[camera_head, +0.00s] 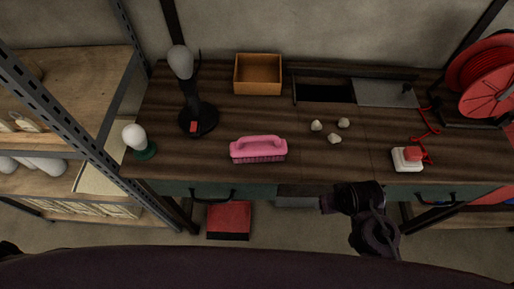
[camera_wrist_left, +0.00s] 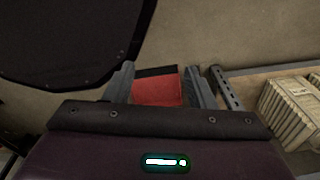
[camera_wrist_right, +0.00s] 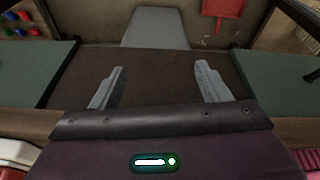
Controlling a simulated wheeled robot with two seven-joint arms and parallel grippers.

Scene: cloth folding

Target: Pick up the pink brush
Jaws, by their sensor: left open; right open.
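The pink brush (camera_head: 258,146) lies on the dark wooden workbench (camera_head: 215,170), near its front edge and left of centre. Its handle faces up and its bristles face down. My left gripper (camera_wrist_left: 170,68) shows only in its wrist view; its fingers are apart and empty, with a red and black item on the floor behind them. My right gripper (camera_wrist_right: 160,68) has its fingers apart and empty in its wrist view. In the head view my right arm is at the bench's front edge, right of the brush and apart from it.
Behind the brush are a black stand (camera_head: 200,119), an open wooden box (camera_head: 258,75) and several pale stones (camera_head: 335,138). A white and red item (camera_head: 407,158) and a red reel (camera_head: 488,78) are at right. A white bulb (camera_head: 134,137) stands left. Metal shelving flanks the bench's left.

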